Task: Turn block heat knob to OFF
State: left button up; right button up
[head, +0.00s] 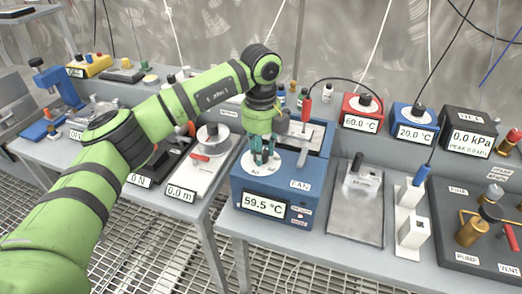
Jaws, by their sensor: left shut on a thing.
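The blue heating unit (240,188) stands on the bench at the middle of the head view. Its front display (263,203) reads 59.5 °C. A white round dial plate (283,166) lies on its top near the front. My left gripper (262,160) points down over this dial. Its dark fingers are shut on the knob at the dial's centre. The fingers hide the knob, so its pointer and setting cannot be told. A label reading FAN is on the front of the unit. My right gripper is not in view.
A red unit (351,124) reading 60.0 °C and a blue unit (400,132) reading 20.0 °C stand behind to the right. A metal plate (357,227) and white holders (410,233) lie right. A white scale-like device (190,178) stands left. The floor is open grating.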

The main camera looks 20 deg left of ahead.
pick_arm(q)
jog(key=shift+s+f+n, duration=0.1)
jog(key=shift+f+n, duration=0.1)
jog(key=shift+n, duration=0.4)
jog(key=o, duration=1.1)
jog(key=shift+o, duration=0.2)
jog(key=shift+r, duration=0.15)
jog(key=shift+r, duration=0.3)
notch_tip(320, 180, up, 11)
jog(key=shift+r, duration=0.15)
